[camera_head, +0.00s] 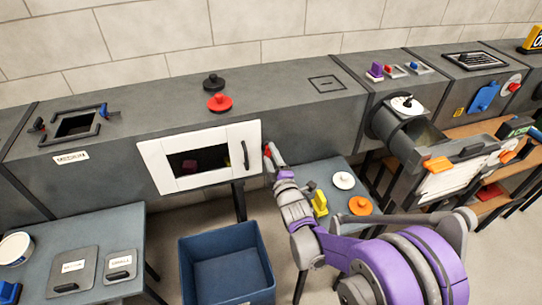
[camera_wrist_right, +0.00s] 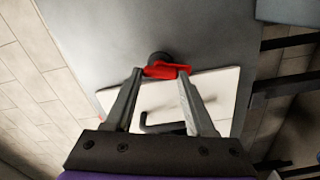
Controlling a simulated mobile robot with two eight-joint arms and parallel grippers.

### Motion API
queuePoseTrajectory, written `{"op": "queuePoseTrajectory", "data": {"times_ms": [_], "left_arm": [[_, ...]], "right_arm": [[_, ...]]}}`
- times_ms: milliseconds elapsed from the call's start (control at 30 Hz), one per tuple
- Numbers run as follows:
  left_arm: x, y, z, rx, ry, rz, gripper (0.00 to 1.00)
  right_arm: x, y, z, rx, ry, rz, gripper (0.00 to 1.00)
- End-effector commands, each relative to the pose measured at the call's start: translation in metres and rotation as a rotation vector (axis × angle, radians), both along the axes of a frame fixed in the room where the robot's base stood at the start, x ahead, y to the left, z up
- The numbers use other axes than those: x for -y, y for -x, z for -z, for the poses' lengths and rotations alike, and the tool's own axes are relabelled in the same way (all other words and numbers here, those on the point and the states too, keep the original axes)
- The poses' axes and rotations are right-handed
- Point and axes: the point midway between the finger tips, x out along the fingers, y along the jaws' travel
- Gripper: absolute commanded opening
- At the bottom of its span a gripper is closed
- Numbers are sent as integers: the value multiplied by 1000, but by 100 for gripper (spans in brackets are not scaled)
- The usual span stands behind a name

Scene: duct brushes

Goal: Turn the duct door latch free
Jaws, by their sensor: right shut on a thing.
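The white duct door (camera_head: 157,165) is on the front of the grey duct, with a dark window and a black bar handle (camera_head: 245,154). It looks shut. The red latch (camera_head: 267,151) is at the door's right edge, mostly hidden by my gripper in the head view. In the right wrist view the red latch (camera_wrist_right: 158,71) lies crosswise beside the door's edge, below a dark round pivot (camera_wrist_right: 160,57). My right gripper (camera_head: 271,153) is shut on the latch, one fingertip at each end of it in the wrist view. My left gripper is not in view.
A blue bin (camera_head: 226,262) stands on the floor below the door. A small table (camera_head: 328,176) with a white disc (camera_head: 343,180), an orange disc (camera_head: 361,205) and a yellow object (camera_head: 319,203) is beside my right arm. Red (camera_head: 219,102) and black knobs (camera_head: 213,82) stand on the duct.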

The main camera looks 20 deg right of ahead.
Motion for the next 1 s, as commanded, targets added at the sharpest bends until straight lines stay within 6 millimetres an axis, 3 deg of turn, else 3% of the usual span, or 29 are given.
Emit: {"op": "queuePoseTrajectory", "data": {"times_ms": [400, 1000], "left_arm": [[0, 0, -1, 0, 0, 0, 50], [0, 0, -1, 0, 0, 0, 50]], "right_arm": [[0, 0, 2, 8, 249, 0, 0], [0, 0, 2, 9, 311, -1, 0]]}}
